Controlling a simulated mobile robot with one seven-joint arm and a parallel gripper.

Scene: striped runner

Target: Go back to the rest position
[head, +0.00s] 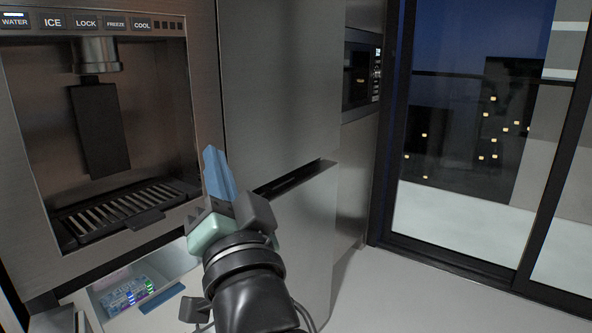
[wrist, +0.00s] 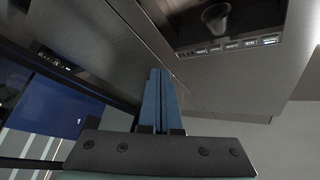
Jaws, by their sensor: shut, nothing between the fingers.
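My gripper (head: 218,172) is raised in front of the fridge (head: 275,75), with its blue fingers pointing up. The fingers are together with nothing between them, and this also shows in the wrist view (wrist: 159,78). In the head view the gripper is to the right of the dispenser recess (head: 158,115) and appears apart from the fridge front. The wrist view shows the fridge front and part of the dispenser (wrist: 235,20) at the top right.
A small open compartment (head: 165,268) below the dispenser holds a device with lit green and blue lights (head: 130,292). A built-in oven (head: 362,75) stands to the right of the fridge. A glass door (head: 480,130) is at the right. The pale floor (head: 430,290) before it is clear.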

